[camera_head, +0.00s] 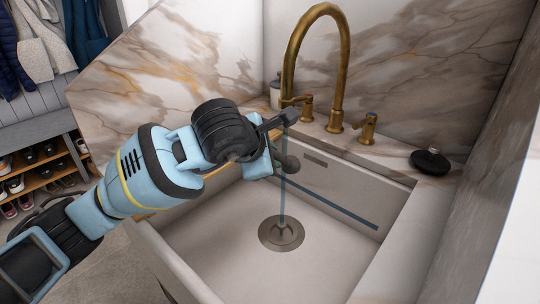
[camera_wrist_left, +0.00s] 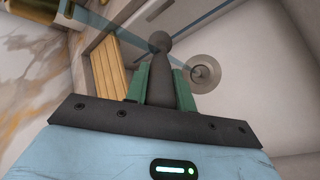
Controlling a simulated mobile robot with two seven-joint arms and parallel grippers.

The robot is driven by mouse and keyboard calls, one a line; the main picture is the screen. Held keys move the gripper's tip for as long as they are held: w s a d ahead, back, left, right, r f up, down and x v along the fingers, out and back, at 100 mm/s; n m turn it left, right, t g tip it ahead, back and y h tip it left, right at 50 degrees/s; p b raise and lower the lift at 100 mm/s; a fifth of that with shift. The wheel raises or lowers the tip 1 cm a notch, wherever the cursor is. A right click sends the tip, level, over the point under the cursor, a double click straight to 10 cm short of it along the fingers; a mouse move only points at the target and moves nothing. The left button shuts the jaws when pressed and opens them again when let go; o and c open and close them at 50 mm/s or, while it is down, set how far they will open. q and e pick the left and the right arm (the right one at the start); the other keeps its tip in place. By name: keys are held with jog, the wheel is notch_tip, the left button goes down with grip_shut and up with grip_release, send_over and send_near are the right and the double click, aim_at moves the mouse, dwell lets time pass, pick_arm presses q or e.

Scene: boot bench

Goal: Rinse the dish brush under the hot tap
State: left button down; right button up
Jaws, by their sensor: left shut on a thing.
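My left gripper (camera_head: 279,154) is above the sink, under the tap's spout. It is shut on a dark grey tapered thing with a round end, which I take for the dish brush (camera_head: 291,164). In the left wrist view the dish brush (camera_wrist_left: 161,44) sticks out between the green fingers of the gripper (camera_wrist_left: 163,88). The brass tap (camera_head: 340,62) arches over the sink, and a thin water stream (camera_head: 283,199) falls to the drain (camera_head: 281,233). The stream passes at the brush's round end; I cannot tell if it touches. A red-marked tap handle (camera_head: 307,107) stands left of the tap's base.
The pale sink (camera_head: 330,263) is otherwise empty. A second tap handle (camera_head: 367,128) stands right of the tap. A black round object (camera_head: 430,161) lies on the right ledge. A bottle (camera_head: 275,92) stands behind the tap. Marble walls close off the back.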

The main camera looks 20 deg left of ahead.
pick_arm(q)
jog(key=shift+d, duration=0.15)
jog(key=shift+s+d, duration=0.1)
jog(key=shift+d, duration=0.4)
jog(key=shift+a, duration=0.2)
dwell(0.4)
jog(key=shift+a, duration=0.45)
